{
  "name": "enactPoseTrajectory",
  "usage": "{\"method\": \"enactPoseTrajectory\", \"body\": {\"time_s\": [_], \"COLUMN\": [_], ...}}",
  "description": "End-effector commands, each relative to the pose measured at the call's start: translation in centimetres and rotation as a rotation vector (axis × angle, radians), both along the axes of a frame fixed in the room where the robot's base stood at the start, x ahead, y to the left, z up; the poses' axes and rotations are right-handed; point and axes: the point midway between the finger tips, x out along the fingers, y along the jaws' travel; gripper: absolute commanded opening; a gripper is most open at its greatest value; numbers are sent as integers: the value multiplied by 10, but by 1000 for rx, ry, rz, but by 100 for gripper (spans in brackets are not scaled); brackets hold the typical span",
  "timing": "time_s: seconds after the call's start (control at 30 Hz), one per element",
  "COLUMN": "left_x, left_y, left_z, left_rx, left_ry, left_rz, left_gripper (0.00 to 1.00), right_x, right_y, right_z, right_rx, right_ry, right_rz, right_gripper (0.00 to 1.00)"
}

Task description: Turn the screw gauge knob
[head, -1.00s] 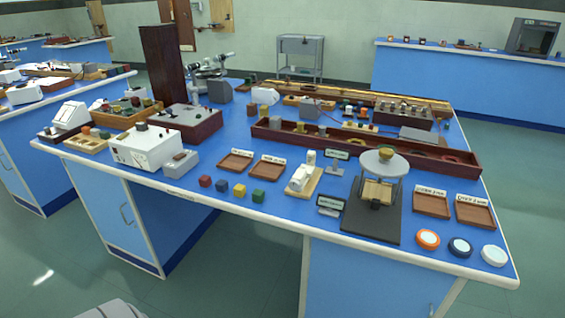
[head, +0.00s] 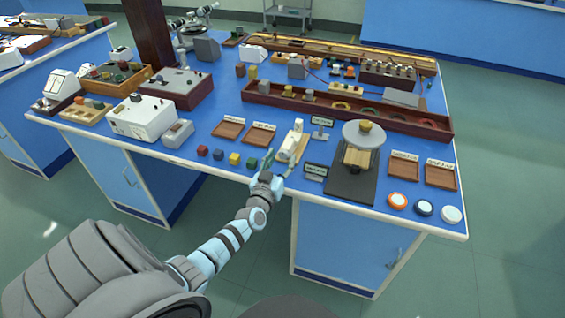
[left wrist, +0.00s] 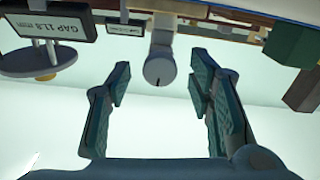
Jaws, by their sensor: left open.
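The screw gauge (head: 292,142) is a cream-white device on a small wooden base near the front edge of the blue bench. Its round, pale knob (left wrist: 158,70) faces my left wrist camera, with a small dark mark on it. My left gripper (head: 280,166) is open at the bench's front edge, just in front of the gauge. In the left wrist view its two teal fingers (left wrist: 160,82) stand either side of the knob, with a gap on each side. The knob appears at or just beyond the fingertips; exact depth cannot be told. My right gripper is not in view.
A dark display reading GAP 11.8 (left wrist: 45,38) stands beside the gauge. A green cube (head: 252,163) is close to the left gripper's other side, in a row of coloured cubes. A black-based stand (head: 350,185) is to the right. Floor space in front is clear.

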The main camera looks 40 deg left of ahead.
Motion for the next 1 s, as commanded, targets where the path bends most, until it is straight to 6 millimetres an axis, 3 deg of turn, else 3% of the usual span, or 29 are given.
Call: {"method": "enactPoseTrajectory", "body": {"time_s": [0.1,0.37,0.67,1.0], "left_x": [10,12,12,12], "left_y": [3,4,4,4], "left_z": [-2,0,0,0], "left_rx": [0,-1,-1,-82], "left_ry": [1,2,2,-27], "left_rz": [0,-1,-1,0], "left_gripper": [48,48,1,0], "right_x": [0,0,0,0], "right_y": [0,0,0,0], "right_z": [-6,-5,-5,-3], "right_rx": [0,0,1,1], "right_ry": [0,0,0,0], "right_rz": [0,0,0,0], "right_gripper": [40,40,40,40]}}
